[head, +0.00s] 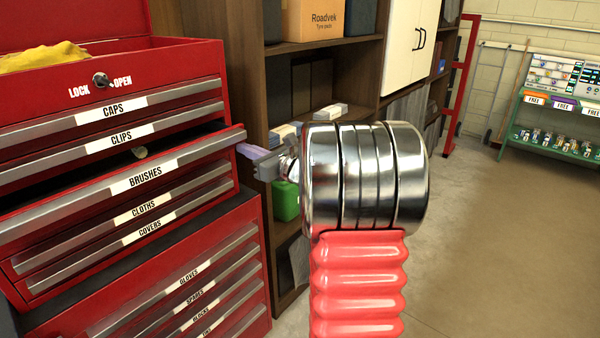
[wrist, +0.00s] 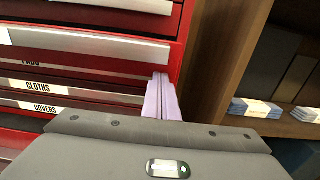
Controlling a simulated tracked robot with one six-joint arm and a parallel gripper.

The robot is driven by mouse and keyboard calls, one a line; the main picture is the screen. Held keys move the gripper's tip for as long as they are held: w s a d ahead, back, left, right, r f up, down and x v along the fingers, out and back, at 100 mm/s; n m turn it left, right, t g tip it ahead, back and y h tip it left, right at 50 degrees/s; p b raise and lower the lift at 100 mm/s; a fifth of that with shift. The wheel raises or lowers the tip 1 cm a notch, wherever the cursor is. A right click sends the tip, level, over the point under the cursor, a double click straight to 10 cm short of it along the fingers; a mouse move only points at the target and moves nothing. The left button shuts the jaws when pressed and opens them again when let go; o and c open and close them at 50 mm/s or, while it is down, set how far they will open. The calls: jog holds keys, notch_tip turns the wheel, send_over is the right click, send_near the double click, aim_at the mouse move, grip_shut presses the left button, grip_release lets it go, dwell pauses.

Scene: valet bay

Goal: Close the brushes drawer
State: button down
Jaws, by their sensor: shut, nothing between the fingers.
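The brushes drawer (head: 185,158) is in the red tool chest at the left of the head view. It is partly open: its silver-edged front stands out past its neighbours, and a dark gap shows above it. In the wrist view the fingers (wrist: 161,97) point at the right edge of the drawer stack. I cannot tell whether they touch the drawer.
The caps drawer (head: 125,105), clips drawer (head: 130,134) and cloths drawer (head: 150,208) look closed. A dark wooden shelf unit (head: 256,75) stands right beside the chest, with a green box (head: 285,201) low inside. Open floor (head: 500,230) lies to the right.

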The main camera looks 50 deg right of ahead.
jog(key=shift+w+a, duration=0.15)
jog(key=shift+w, duration=2.15)
jog(key=shift+s, duration=0.1)
jog(key=s+d, duration=0.1)
jog(key=s, duration=1.2)
jog(key=shift+s, duration=0.4)
jog(key=c, duration=2.5)
grip_release()
